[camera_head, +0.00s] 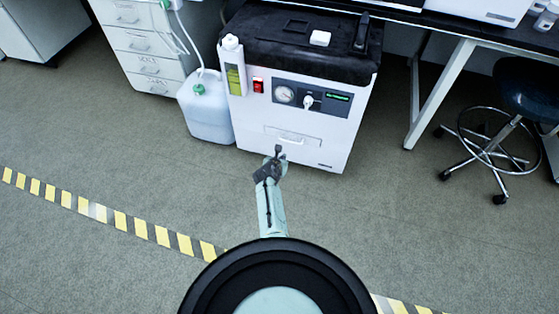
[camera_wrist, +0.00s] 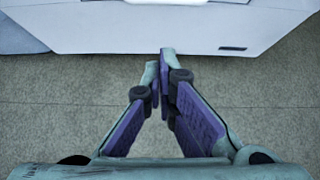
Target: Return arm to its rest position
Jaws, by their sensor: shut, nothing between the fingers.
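My gripper (camera_wrist: 159,75) is shut and empty in the wrist view, with its fingertips together and pointing toward the lower front of a white cabinet unit (camera_wrist: 180,27). In the head view my gripper (camera_head: 277,152) is at the end of my arm, in front of the lower front face of the white unit (camera_head: 327,136). I cannot tell exactly how wide the gap between them is. My arm reaches forward from the dark round part of my own body at the bottom of the picture.
A white jug (camera_head: 207,108) stands on the floor left of the unit, by a drawer cabinet (camera_head: 147,42). A stool (camera_head: 527,90) and a bench leg (camera_head: 440,92) are at right. Yellow-black floor tape (camera_head: 120,220) crosses the floor. The floor around my arm is clear.

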